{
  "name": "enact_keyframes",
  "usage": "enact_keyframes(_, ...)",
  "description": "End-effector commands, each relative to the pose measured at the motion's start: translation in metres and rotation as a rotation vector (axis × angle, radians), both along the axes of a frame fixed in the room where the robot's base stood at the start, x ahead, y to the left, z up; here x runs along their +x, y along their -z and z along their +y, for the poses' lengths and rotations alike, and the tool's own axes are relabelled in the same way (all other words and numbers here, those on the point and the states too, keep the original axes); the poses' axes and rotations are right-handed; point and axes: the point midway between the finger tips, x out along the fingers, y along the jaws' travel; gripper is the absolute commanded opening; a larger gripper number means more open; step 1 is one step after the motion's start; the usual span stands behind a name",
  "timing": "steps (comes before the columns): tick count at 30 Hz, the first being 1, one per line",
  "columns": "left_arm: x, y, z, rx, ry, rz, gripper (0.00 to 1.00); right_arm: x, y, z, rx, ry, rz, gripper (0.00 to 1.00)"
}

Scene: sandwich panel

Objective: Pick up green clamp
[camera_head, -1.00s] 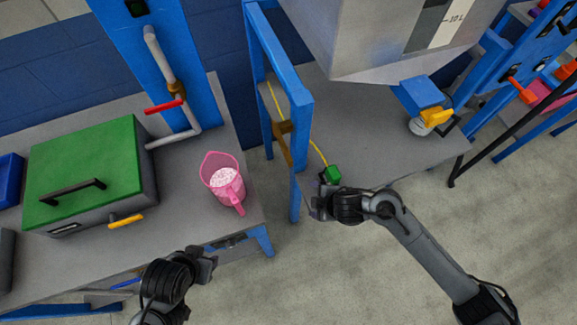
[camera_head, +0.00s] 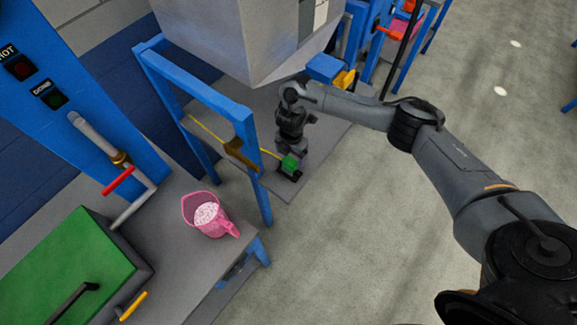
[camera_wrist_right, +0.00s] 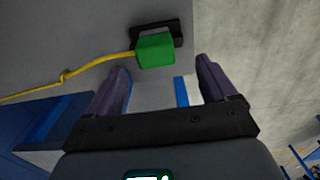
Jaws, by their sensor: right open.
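The green clamp (camera_head: 289,163) is a small green block with a black part, at the near edge of the grey table, on the end of a yellow cord. My right gripper (camera_head: 290,148) is over the table just beyond the clamp. In the right wrist view the green clamp (camera_wrist_right: 156,51) lies ahead of the open fingers, a little left of centre, with nothing between the fingertips (camera_wrist_right: 164,70). Its black part shows behind it. I cannot tell how far the fingertips are from it. My left gripper is out of view.
A blue frame (camera_head: 213,101) stands left of the clamp, with a brown bracket (camera_head: 240,154) on the cord. A grey hopper (camera_head: 238,40) hangs over the table. A pink jug (camera_head: 207,215) with white contents and a green-lidded box (camera_head: 65,262) are at the left.

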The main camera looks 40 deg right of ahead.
Motion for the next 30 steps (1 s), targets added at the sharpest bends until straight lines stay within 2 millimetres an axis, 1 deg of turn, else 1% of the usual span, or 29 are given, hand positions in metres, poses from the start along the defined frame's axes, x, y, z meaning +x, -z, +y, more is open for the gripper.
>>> enact_keyframes(1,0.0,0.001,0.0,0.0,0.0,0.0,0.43,0.0,0.006,0.0,0.0,0.001,-0.001,0.85)
enact_keyframes(8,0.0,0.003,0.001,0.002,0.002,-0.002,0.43,0.001,0.022,-0.001,-0.001,0.0,-0.001,0.85)
enact_keyframes(15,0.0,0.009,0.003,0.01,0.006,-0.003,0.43,0.004,0.053,-0.002,0.0,0.0,0.0,0.85)
enact_keyframes(18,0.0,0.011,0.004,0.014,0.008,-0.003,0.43,0.005,0.061,-0.001,0.0,0.0,-0.002,0.85)
enact_keyframes(21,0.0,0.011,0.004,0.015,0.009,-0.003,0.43,0.005,0.064,-0.001,0.001,-0.001,-0.003,0.85)
enact_keyframes(28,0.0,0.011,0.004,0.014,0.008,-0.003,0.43,0.005,0.064,-0.002,0.001,-0.001,-0.003,0.85)
enact_keyframes(30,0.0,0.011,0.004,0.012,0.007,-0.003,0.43,0.005,0.064,-0.002,0.0,-0.001,-0.003,0.74)
